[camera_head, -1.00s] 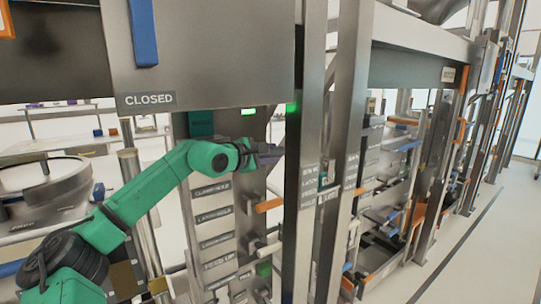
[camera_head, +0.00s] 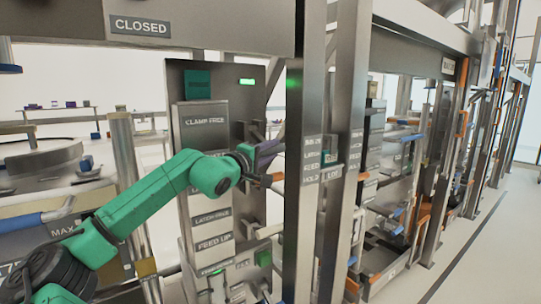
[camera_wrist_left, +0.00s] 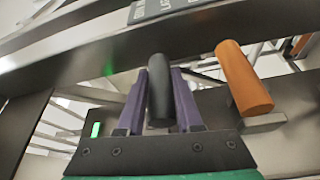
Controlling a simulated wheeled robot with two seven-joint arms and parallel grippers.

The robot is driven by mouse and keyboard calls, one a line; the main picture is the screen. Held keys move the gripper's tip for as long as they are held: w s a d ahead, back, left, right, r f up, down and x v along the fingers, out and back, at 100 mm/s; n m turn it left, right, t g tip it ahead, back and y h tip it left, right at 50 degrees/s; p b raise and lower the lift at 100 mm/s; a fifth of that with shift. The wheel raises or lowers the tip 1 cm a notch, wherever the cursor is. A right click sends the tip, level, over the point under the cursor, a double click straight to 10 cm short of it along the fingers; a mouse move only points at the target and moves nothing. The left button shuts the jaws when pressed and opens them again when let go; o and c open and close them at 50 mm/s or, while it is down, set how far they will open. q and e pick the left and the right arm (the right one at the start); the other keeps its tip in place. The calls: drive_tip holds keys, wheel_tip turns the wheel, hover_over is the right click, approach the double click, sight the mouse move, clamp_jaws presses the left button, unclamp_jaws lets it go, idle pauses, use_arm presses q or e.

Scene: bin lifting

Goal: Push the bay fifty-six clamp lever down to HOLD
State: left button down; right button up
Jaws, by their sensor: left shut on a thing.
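In the left wrist view the purple fingers of my left gripper (camera_wrist_left: 159,100) are shut on a black cylindrical lever handle (camera_wrist_left: 159,88). An orange handle (camera_wrist_left: 243,78) stands just right of it, apart from the fingers. In the head view my left gripper (camera_head: 266,153) reaches the bay from the left. My right gripper is out of view.
A steel post (camera_head: 303,200) stands close right of the gripper. A steel beam with a CLOSED sign (camera_head: 140,26) crosses above the arm. A small green indicator (camera_head: 246,81) is lit on the bay panel. The aisle floor (camera_head: 470,240) is clear at the right.

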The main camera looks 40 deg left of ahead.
use_arm(q)
drive_tip(key=shift+a+f+b, duration=0.15)
drive_tip(key=shift+f+b, duration=0.2)
drive_tip(key=shift+f, duration=0.15)
drive_tip(key=c, duration=0.9)
unclamp_jaws()
drive_tip(key=o, duration=0.3)
drive_tip(key=shift+w+a, duration=0.15)
